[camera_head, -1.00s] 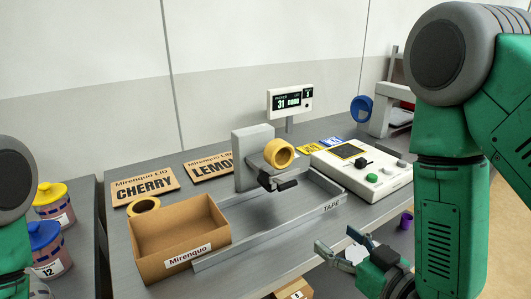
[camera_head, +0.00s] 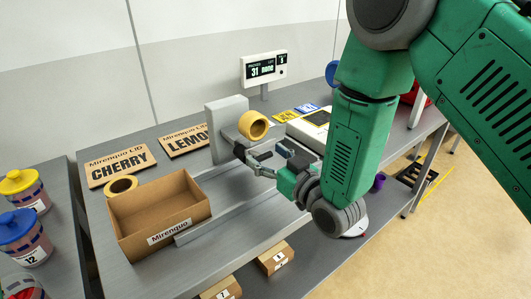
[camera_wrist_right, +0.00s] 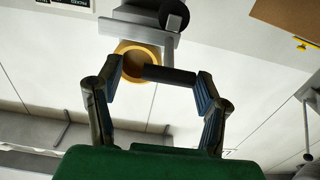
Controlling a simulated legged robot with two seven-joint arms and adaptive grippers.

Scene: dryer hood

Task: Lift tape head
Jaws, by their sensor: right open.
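The tape head shows as a grey upright block (camera_head: 226,128) with a yellow tape roll (camera_head: 253,124) on its right side and a dark handle (camera_head: 240,152) low in front. My right gripper (camera_head: 268,158) is open just right of the handle, below the roll. In the right wrist view, the dark handle bar (camera_wrist_right: 170,75) lies across the gap between my open fingers (camera_wrist_right: 158,82), and the roll (camera_wrist_right: 124,47) is behind it. I cannot tell whether a finger touches the bar. My left gripper is not in view.
An open cardboard box (camera_head: 140,235) stands left of the tape rail, with a loose tape roll (camera_head: 121,185) behind it. Signs lie at the back left. A display (camera_head: 263,67) stands behind. My right forearm partly hides the white control panel (camera_head: 303,133).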

